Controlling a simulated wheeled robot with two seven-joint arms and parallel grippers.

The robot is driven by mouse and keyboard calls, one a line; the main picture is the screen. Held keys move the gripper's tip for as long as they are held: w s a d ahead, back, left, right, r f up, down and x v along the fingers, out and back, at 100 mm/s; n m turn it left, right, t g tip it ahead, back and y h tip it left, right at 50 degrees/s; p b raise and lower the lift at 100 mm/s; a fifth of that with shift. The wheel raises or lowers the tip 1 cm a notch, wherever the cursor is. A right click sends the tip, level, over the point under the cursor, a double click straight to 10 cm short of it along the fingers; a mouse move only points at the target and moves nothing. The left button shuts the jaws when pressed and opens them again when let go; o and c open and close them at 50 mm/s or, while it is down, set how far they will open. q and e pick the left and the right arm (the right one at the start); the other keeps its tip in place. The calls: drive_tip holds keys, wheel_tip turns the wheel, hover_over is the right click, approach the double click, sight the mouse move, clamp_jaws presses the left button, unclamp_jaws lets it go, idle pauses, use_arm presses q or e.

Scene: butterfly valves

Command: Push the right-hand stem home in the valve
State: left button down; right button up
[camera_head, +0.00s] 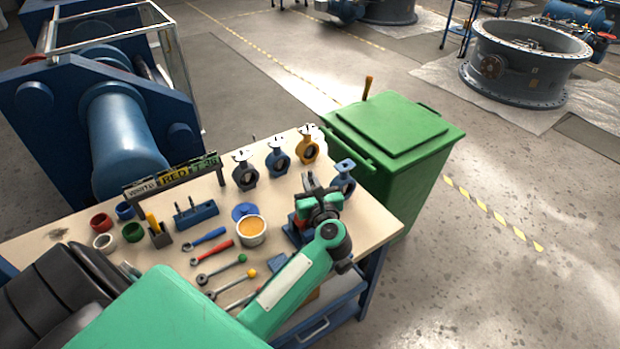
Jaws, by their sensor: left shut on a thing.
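My left gripper (313,192), at the end of my green arm, is over the right part of the workbench. It is shut, and its own wrist mostly hides what lies between the fingers, so the stem does not show clearly. Below it is a blue vise-like fixture (291,233) with a red part; any valve in it is largely covered by the gripper. A blue valve (344,183) with a square top flange stands just right of the gripper. How deep the stem sits cannot be seen. My right gripper is not in view.
Grey (245,174), blue (278,160) and yellow (308,148) valves line the bench's back edge. A blue rack (196,215) with two dark pegs, a tin (252,232), coloured cups and several hand tools lie left of the gripper. A green bin (395,140) stands beyond the bench.

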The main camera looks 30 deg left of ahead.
use_arm(q)
drive_tip(key=shift+s+f+b, duration=0.1)
drive_tip(key=shift+f+b, duration=2.05)
drive_tip(key=shift+f, duration=0.4)
idle(1.0)
drive_tip(key=shift+s+d+f+b, duration=0.15)
drive_tip(key=shift+f+b, duration=0.45)
drive_tip(key=shift+f, duration=0.05)
drive_tip(key=shift+s+d+f+b, duration=0.1)
drive_tip(key=shift+d+f+b, duration=0.05)
drive_tip(key=shift+f+b, duration=0.5)
idle(1.1)
drive_tip(key=c, duration=1.5)
unclamp_jaws()
drive_tip(key=shift+o, duration=0.3)
drive_tip(key=shift+w+d, duration=0.15)
drive_tip(key=shift+w+a+r+p, duration=0.1)
drive_tip(key=shift+a+r+p, duration=0.05)
drive_tip(key=shift+r+p, duration=0.55)
drive_tip(key=shift+a+r+p, duration=0.15)
drive_tip(key=shift+r+p, duration=0.45)
drive_tip(key=shift+r, duration=0.1)
drive_tip(key=shift+a+r+p, duration=0.25)
drive_tip(key=shift+r+p, duration=0.55)
drive_tip(key=shift+r, duration=0.45)
drive_tip(key=shift+d+r+p, duration=0.1)
drive_tip(key=shift+r+p, duration=0.6)
drive_tip(key=shift+r, duration=0.45)
